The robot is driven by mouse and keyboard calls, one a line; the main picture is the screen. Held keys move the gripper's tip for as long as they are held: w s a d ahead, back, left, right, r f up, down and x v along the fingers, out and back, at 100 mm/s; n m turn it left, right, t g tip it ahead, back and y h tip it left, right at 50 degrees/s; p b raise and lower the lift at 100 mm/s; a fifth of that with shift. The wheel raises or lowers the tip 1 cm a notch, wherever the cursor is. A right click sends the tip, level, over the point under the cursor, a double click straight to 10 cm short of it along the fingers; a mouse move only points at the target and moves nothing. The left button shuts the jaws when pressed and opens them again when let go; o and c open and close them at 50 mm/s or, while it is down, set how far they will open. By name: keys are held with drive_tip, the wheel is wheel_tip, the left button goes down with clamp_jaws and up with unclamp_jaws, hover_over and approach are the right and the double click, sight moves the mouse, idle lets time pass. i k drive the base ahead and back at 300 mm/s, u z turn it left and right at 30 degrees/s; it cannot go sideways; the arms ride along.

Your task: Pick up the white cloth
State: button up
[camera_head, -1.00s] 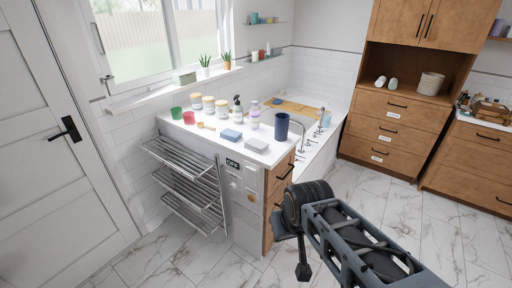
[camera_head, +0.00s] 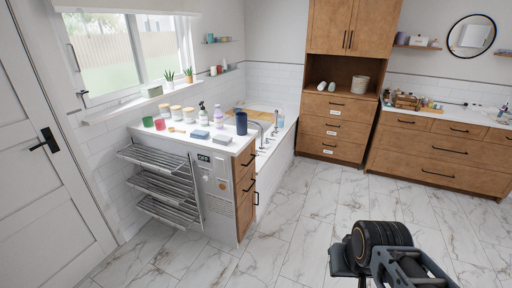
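No thing in view is clearly a loose white cloth. A pale grey-white folded or block-like item (camera_head: 222,140) lies on the white counter (camera_head: 180,145), beside a blue one (camera_head: 199,134). My arm shows at the bottom right, over the floor and well apart from the counter and cabinet. The fingers of my gripper do not show.
A towel rack (camera_head: 160,185) juts from the counter's left end. A dark blue cup (camera_head: 241,123), jars and bottles crowd the counter. A bathtub (camera_head: 280,145) stands behind it. A wooden vanity (camera_head: 435,160) is at right. The marble floor (camera_head: 300,215) is clear in the middle.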

sight(219, 139)
drive_tip(key=u, duration=0.7)
drive_tip(key=i, duration=0.3)
drive_tip(key=u, duration=0.9)
drive_tip(key=i, duration=0.8)
drive_tip(key=u, duration=0.4)
drive_tip(key=i, duration=1)
drive_tip(key=z, duration=0.85)
drive_tip(key=i, duration=0.75)
drive_tip(key=z, duration=1.2)
drive_tip(key=i, duration=0.25)
drive_tip(key=z, duration=0.2)
